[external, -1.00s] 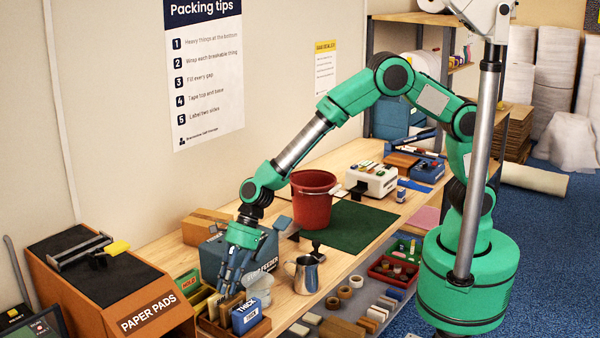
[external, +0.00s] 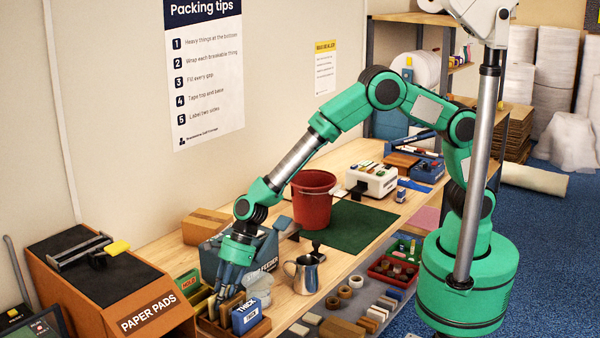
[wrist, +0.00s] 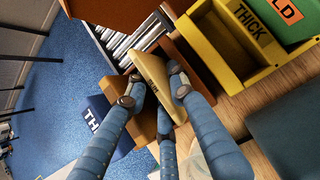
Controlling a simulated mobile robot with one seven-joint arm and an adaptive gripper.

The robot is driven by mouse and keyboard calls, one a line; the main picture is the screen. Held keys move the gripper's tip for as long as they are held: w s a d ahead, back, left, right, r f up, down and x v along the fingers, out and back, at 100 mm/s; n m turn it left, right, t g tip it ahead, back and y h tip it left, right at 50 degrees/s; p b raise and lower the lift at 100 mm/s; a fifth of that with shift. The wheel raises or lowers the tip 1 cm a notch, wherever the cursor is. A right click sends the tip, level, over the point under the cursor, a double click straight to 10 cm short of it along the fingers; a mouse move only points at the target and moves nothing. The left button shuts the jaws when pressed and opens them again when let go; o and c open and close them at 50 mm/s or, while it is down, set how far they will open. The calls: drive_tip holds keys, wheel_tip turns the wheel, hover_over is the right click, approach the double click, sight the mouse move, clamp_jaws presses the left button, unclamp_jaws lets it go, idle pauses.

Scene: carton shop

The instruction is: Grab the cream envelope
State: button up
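The cream envelope (wrist: 156,82) stands on edge in a brown wooden rack (wrist: 186,62) in the wrist view. The rack shows at the lower left of the external view (external: 262,328). My gripper (wrist: 152,88) has its fingers down on both sides of the envelope, apart from each other. Firm contact on both faces cannot be made out. In the external view my gripper (external: 226,294) reaches into the rack, and its fingers largely hide the envelope. A blue block marked THICK (external: 245,316) sits right beside it.
A yellow holder (wrist: 236,40) with a green HOLD piece (wrist: 290,18) is close to the right in the wrist view. A metal jug (external: 304,273) and a grey-blue feeder box (external: 215,256) stand near my gripper. The orange paper pads unit (external: 110,290) is to the left.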

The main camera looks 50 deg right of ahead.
idle(0.3)
clamp_jaws()
drive_tip(key=shift+r+p, duration=1.15)
drive_tip(key=shift+r, duration=3.85)
